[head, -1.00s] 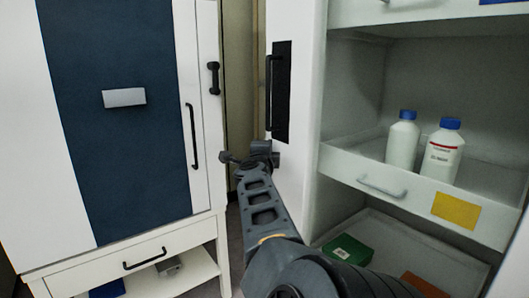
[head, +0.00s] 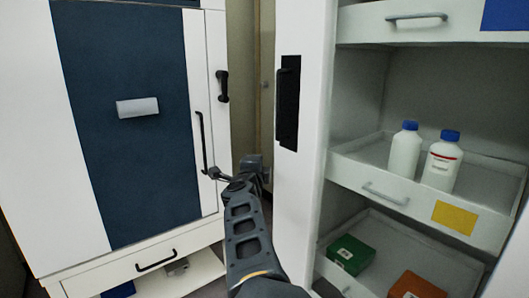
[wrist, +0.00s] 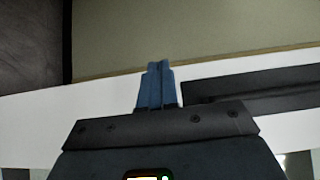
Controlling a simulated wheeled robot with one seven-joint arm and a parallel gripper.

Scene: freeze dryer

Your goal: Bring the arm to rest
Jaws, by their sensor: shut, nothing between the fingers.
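My gripper (head: 240,174) is at the end of my dark arm, which reaches up from the bottom centre of the head view. It is in front of the gap between the white and blue cabinet and the open shelf unit. In the wrist view the blue fingers (wrist: 156,84) are together with nothing between them. A long dark bar (wrist: 255,88) lies to the right of the fingers there; I cannot tell whether they touch it.
The white and blue cabinet (head: 130,130) stands at left with black handles. At right, the shelf unit's pull-out trays (head: 395,200) hold two white blue-capped bottles (head: 404,155), a green box (head: 350,254) and an orange box (head: 415,286). A white door edge (head: 303,190) stands close right of my arm.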

